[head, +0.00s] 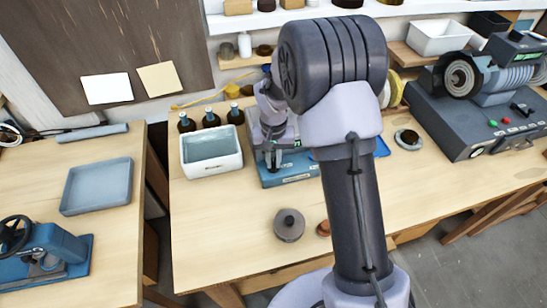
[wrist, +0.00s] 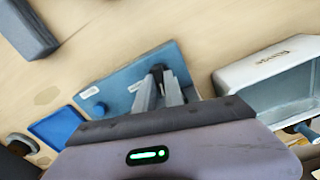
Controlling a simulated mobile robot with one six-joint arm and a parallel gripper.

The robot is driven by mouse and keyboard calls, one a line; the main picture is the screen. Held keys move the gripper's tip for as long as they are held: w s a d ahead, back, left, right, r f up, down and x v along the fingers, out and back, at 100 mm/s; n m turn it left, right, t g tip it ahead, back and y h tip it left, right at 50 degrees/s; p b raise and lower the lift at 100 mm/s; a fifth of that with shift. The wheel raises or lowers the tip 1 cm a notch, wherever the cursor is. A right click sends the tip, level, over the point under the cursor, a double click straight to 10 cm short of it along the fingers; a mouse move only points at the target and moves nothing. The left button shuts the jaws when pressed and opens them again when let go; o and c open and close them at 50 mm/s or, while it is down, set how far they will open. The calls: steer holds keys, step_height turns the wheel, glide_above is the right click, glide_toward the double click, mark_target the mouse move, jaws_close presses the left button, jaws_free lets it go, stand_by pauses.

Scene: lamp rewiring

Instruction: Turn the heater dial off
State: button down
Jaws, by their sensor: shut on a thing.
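The heater looks like a low blue box with pale labels; it sits on the bench in the head view (head: 292,178) and fills the middle of the wrist view (wrist: 122,80). My gripper (head: 272,158) reaches down onto it. In the wrist view my gripper's two grey fingers (wrist: 159,80) are close together at the heater, shut on a small dark part that I take to be the dial. The fingers hide most of it, and its setting cannot be read.
A white bin (head: 212,168) stands close left of the heater, with several dark bottles (head: 212,117) behind it. A blue mat (wrist: 55,130) lies near the heater. A round dark weight (head: 289,225) stands in front. A grey lathe-like machine (head: 465,110) is at right.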

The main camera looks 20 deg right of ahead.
mark_target(273, 163)
steer(key=shift+r+n+p, duration=0.1)
steer(key=shift+n+p, duration=0.25)
steer(key=shift+n, duration=1.15)
steer(key=c, duration=1.4)
jaws_free()
steer(key=shift+c, duration=0.2)
step_height(273, 163, up, 17)
steer(key=p, duration=0.4)
steer(key=shift+r, duration=0.15)
